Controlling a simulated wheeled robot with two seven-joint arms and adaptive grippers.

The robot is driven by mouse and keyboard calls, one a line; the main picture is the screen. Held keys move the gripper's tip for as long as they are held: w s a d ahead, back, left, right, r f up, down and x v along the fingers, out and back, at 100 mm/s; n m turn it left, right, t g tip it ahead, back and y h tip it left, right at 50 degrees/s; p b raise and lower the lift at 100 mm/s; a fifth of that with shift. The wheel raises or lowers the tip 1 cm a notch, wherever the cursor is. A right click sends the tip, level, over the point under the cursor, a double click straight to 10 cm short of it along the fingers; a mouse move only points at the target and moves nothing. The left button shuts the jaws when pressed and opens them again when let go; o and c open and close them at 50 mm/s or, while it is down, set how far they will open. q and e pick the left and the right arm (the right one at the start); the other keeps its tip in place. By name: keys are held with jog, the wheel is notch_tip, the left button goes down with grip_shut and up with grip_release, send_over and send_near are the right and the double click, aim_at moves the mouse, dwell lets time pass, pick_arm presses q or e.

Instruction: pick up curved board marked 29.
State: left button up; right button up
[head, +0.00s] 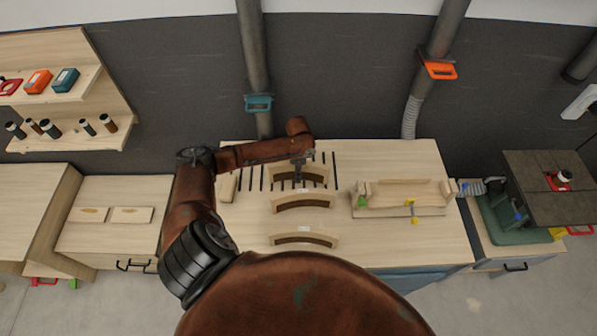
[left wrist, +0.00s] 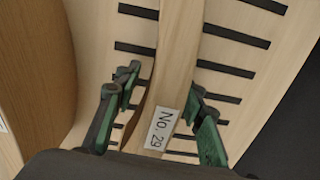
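The curved board marked 29 (left wrist: 180,45) is a pale wooden strip with a white "No. 29" label (left wrist: 162,128). In the left wrist view it runs between the two green fingers of my left gripper (left wrist: 163,82). The fingers are apart, with gaps showing between them and the board, so the gripper is open. In the head view my left gripper (head: 298,178) points down over the rearmost curved board (head: 318,178), partly hiding it. My right gripper is not in view.
Two more curved boards, a middle one (head: 303,201) and a front one (head: 303,239), lie nearer on the workbench (head: 240,228). Dark slots (head: 254,178) line its back. A wooden jig (head: 400,210) with yellow and green parts sits to the right.

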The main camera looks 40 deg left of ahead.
pick_arm(q)
grip_shut()
dwell(0.4)
jog(key=shift+r, duration=0.1)
